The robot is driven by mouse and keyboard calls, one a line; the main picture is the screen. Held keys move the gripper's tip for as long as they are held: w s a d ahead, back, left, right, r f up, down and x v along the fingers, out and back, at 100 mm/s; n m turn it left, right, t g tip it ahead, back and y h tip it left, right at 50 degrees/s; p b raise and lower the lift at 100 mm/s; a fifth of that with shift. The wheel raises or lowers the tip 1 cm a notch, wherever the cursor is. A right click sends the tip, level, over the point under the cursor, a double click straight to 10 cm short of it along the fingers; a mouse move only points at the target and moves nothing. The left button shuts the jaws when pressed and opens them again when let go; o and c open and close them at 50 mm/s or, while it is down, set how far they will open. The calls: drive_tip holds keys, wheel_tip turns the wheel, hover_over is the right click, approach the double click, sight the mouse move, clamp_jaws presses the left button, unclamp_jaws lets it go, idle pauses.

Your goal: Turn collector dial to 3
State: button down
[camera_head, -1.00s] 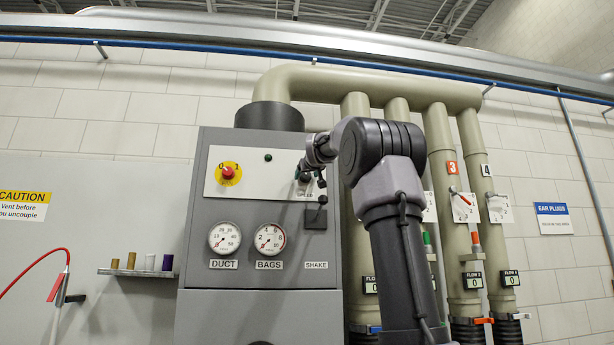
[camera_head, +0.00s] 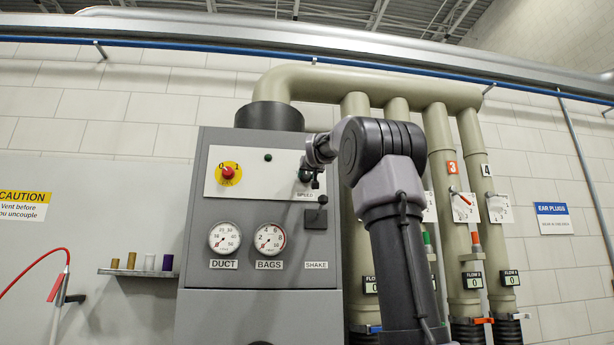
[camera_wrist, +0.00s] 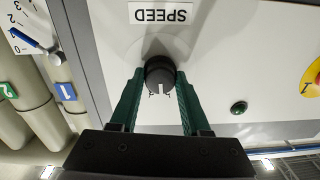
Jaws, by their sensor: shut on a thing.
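The collector dial is a round black knob (camera_wrist: 159,72) on a white panel, with the SPEED label (camera_wrist: 160,13) upside down above it in the wrist view. A white pointer line on the knob points down in that view. The scale marks around it are mostly hidden, so I cannot read the setting. My gripper (camera_wrist: 160,78) has its two green fingers on either side of the knob and is shut on it. In the head view my wrist partly covers the knob (camera_head: 304,176), and the SPEED label (camera_head: 305,195) shows below.
A red knob on a yellow plate (camera_head: 228,173) is left of the dial, with a small dark green button (camera_head: 268,157) between. Two gauges (camera_head: 224,238) (camera_head: 270,238) and a dark square switch (camera_head: 316,218) sit lower. Beige pipes (camera_head: 440,150) stand right, partly behind my arm.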

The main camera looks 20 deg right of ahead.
drive_tip(key=shift+m, duration=2.3)
drive_tip(key=shift+c, duration=1.8)
unclamp_jaws()
drive_tip(key=shift+s, duration=0.1)
drive_tip(key=v, duration=1)
drive_tip(key=shift+s+f, duration=0.15)
drive_tip(key=shift+s, duration=0.1)
